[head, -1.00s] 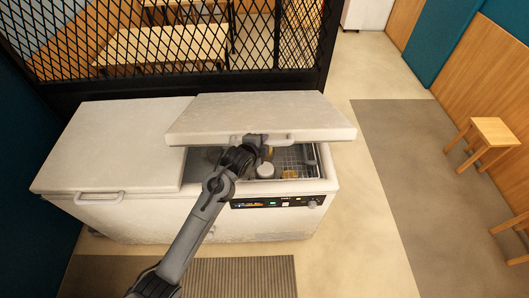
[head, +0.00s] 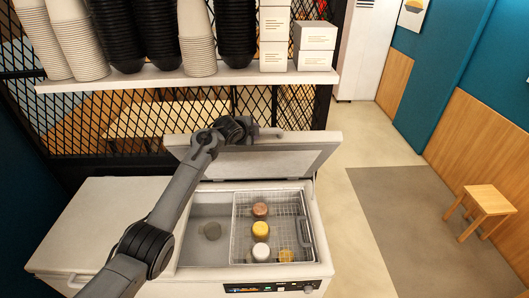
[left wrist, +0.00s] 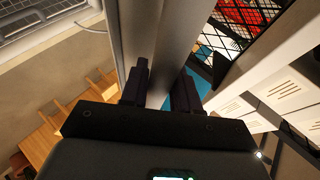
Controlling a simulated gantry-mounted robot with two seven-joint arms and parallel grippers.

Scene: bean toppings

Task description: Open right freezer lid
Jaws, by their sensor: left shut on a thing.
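The right freezer lid (head: 262,163) is tilted steeply up on its rear side, and the right compartment below it is uncovered. Its handle (head: 270,133) is on the raised edge. My left gripper (head: 244,127) is at this handle, shut on it. In the left wrist view the two fingers of my left gripper (left wrist: 162,88) stand on either side of a grey bar. The arm hides the left part of the lid. My right gripper is in neither view.
The left freezer lid (head: 105,215) is down. A wire basket (head: 305,212) in the open compartment holds several round tubs. A shelf (head: 180,75) with stacked cups and white boxes (head: 315,36) is just behind the raised lid. Floor to the right is clear beside a stool (head: 485,200).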

